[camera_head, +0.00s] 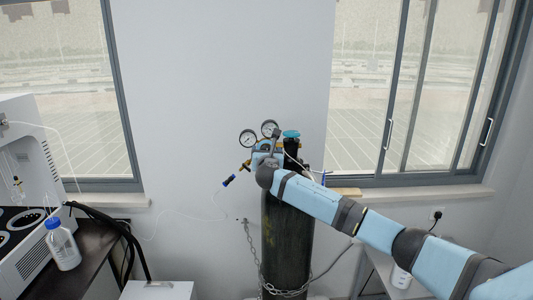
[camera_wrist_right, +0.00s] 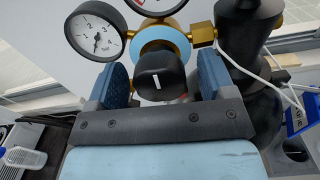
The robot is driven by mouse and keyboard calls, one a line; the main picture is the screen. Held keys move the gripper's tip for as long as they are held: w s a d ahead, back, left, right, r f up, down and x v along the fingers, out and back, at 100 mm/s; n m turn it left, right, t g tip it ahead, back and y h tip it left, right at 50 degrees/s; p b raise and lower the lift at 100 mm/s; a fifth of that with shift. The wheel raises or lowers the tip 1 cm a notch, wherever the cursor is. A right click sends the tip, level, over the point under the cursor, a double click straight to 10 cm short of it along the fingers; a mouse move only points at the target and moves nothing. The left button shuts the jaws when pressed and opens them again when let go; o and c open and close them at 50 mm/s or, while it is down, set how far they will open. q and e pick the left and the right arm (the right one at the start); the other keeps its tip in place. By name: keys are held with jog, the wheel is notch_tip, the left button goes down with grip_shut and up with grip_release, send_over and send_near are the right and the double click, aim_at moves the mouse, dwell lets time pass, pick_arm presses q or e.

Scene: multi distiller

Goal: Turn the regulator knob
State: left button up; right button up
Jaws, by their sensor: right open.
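The regulator knob (camera_wrist_right: 160,82) is black with a white mark and sits in the middle of the right wrist view. It is on the brass regulator (camera_wrist_right: 200,36) below two round gauges. My right gripper (camera_wrist_right: 161,70) is open, with one blue finger on each side of the knob. Small gaps show between the fingers and the knob. In the head view my right gripper (camera_head: 266,148) is at the regulator on top of the dark gas cylinder (camera_head: 287,240), and my arm hides part of both. My left gripper is out of view.
The pressure gauges (camera_head: 249,138) stand just above the gripper. A teal valve handwheel (camera_head: 291,134) is close to its right. A chain (camera_head: 256,255) loops around the cylinder. A dark bench with a blue-capped bottle (camera_head: 62,246) is at the left. A thin hose hangs nearby.

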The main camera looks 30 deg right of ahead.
jog(key=c, duration=0.9)
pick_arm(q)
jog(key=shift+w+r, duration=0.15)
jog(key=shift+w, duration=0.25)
